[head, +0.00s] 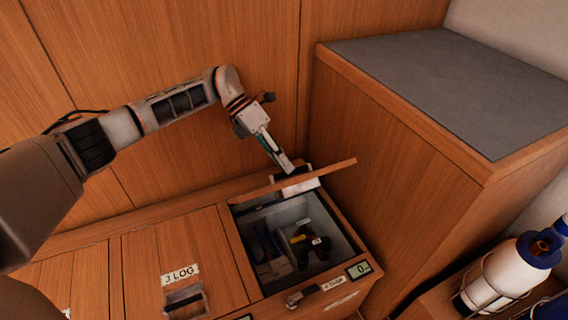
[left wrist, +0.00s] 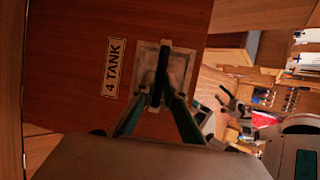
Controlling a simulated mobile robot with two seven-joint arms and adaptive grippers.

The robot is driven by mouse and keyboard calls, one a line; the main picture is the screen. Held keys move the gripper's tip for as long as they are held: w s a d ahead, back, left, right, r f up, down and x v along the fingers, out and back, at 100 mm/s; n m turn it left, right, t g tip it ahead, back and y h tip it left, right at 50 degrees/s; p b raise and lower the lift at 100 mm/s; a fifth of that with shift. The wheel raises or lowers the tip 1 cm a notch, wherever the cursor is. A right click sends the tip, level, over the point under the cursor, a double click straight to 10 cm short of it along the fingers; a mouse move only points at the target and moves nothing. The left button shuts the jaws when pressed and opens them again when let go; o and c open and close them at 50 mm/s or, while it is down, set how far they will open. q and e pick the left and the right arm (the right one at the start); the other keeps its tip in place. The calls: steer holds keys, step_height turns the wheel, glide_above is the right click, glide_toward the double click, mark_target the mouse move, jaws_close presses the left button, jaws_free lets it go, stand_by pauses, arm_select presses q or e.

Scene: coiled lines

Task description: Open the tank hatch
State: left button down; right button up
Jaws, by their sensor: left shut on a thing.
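The tank hatch (head: 335,167) is a wooden lid, raised and seen nearly edge-on in the head view. In the left wrist view its face (left wrist: 75,60) carries a "4 TANK" label (left wrist: 115,67) and a pale recessed plate (left wrist: 180,68) with a dark handle. My left gripper (head: 286,166) is at the lid, shut on the handle; its fingers (left wrist: 160,92) meet there in the left wrist view. Below the lid the grey-lined compartment (head: 335,220) is exposed. Dark items and a yellow piece (head: 299,239) lie inside. My right gripper is in neither view.
A closed lid labelled "J LOG" (head: 180,274) lies left of the opening. A small display (head: 359,270) and a metal latch (head: 302,295) are on the front edge. A tall grey-topped cabinet (head: 450,80) stands close on the right. A white bottle (head: 495,275) stands at lower right.

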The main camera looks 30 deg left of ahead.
arm_select(q)
steer(key=c, duration=2.4)
jaws_free()
steer(key=shift+a+f, duration=0.2)
steer(key=shift+f, duration=0.25)
steer(key=shift+a+f, duration=0.2)
steer(key=shift+f, duration=0.25)
steer(key=o, duration=0.3)
steer(key=shift+f, duration=0.1)
steer(key=shift+w, duration=0.15)
steer(key=shift+r, duration=0.2)
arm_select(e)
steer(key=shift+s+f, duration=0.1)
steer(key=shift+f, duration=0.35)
arm_select(q)
steer(key=shift+r, duration=0.15)
steer(key=v, duration=0.7)
steer(key=shift+r, duration=0.3)
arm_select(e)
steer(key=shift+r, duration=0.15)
